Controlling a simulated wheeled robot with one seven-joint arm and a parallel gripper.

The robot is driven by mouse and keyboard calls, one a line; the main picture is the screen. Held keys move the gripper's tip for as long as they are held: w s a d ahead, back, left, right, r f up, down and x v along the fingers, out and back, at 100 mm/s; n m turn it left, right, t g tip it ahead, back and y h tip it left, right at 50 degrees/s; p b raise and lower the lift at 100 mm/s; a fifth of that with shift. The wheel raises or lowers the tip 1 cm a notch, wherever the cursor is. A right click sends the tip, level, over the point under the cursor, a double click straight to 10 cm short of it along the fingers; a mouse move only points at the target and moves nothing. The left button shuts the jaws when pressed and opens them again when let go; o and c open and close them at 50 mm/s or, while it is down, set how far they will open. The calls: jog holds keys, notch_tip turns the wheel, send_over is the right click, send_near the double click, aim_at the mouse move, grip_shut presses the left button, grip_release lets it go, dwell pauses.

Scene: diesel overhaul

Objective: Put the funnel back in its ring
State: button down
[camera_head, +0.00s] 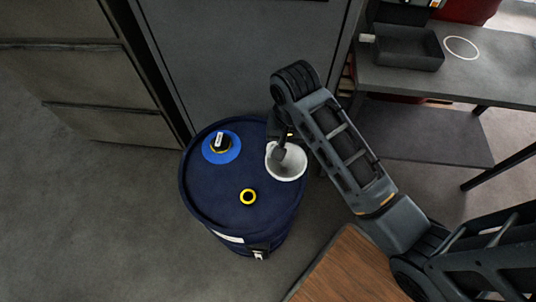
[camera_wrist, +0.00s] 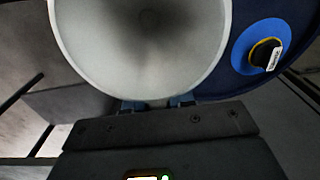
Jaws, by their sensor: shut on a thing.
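The white funnel (camera_head: 291,171) is at the back right of the blue drum's top in the head view, its wide mouth facing up. My gripper (camera_head: 281,153) is shut on its rim. In the wrist view the funnel (camera_wrist: 140,50) fills the upper middle, with the fingertips (camera_wrist: 156,103) at its near edge. The funnel's spout is hidden, and I cannot tell whether it touches the drum. A thin white ring (camera_head: 461,38) lies flat and empty on the grey bench at the upper right.
The blue drum (camera_head: 215,190) has a yellow-rimmed opening (camera_head: 248,204) and a blue disc (camera_head: 234,151) with a black-and-yellow cap. A dark open tray (camera_head: 408,62) stands on the bench (camera_head: 480,75), left of the ring. A wooden surface (camera_head: 345,270) is at the bottom. Grey cabinets stand behind.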

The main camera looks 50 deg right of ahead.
notch_tip(320, 180, up, 4)
jog(key=d+p, duration=0.1)
jog(key=p, duration=0.4)
jog(key=w+d+f+m+p, duration=0.3)
jog(key=w+d+f+m, duration=0.25)
jog(key=w+d, duration=0.2)
jog(key=shift+m, duration=0.25)
jog(key=shift+s+f+b, duration=0.15)
jog(key=shift+f+b, duration=1.95)
jog(key=shift+f, duration=1.1)
jog(key=shift+f, duration=0.1)
jog(key=shift+f+b, duration=0.45)
jog(key=shift+f, duration=0.6)
jog(key=c, duration=0.9)
grip_release()
jog(key=shift+d+r, duration=0.15)
jog(key=shift+r, duration=3.75)
